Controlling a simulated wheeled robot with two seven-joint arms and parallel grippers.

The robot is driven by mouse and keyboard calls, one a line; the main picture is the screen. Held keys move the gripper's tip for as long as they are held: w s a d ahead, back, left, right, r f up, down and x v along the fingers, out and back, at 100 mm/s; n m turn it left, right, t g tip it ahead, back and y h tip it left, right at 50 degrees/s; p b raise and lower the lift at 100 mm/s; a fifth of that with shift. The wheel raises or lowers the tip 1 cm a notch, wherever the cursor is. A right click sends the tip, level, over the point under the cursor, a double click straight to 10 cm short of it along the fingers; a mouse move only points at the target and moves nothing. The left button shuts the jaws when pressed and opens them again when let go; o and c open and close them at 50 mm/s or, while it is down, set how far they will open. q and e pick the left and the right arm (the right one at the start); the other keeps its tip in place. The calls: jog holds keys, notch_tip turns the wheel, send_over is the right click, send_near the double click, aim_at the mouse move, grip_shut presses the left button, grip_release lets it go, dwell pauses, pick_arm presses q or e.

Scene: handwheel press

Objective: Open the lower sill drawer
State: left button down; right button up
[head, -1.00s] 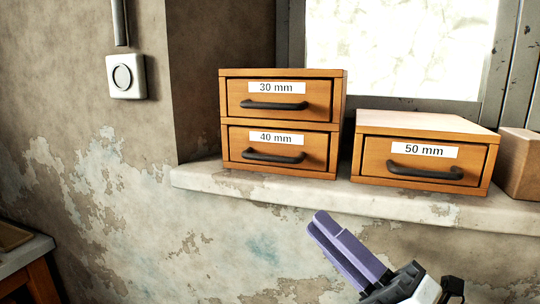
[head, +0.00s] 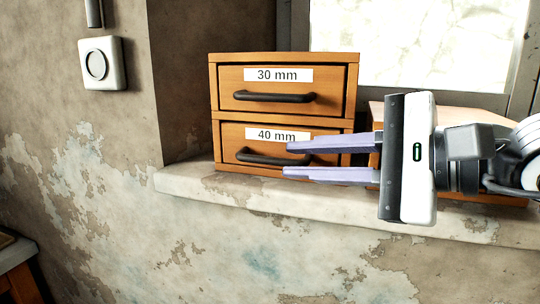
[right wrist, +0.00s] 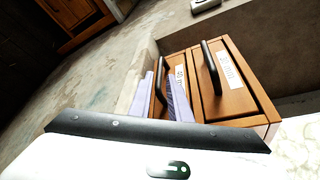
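The lower drawer, labelled 40 mm (head: 230,140), sits in a two-drawer wooden cabinet on the window sill and looks shut. Its dark bar handle (head: 255,158) is partly covered by my right gripper. My right gripper (head: 286,159) comes in from the right with its two purple fingers apart, one above the other. In the head view the right end of the handle shows between the fingertips. In the right wrist view the handle (right wrist: 160,78) also appears between the fingers; contact cannot be told. My left gripper is not in view.
The upper drawer, labelled 30 mm (head: 335,92), is shut, its handle (head: 275,97) just above my fingers. A second wooden box (head: 480,101) stands on the right, mostly behind my gripper. The stone sill (head: 205,186) runs below. A wall switch (head: 100,62) is at the left.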

aim_at(275, 161)
jog(key=x, duration=0.6)
jog(key=shift+a+p, duration=0.1)
jog(key=shift+p, duration=0.25)
grip_shut()
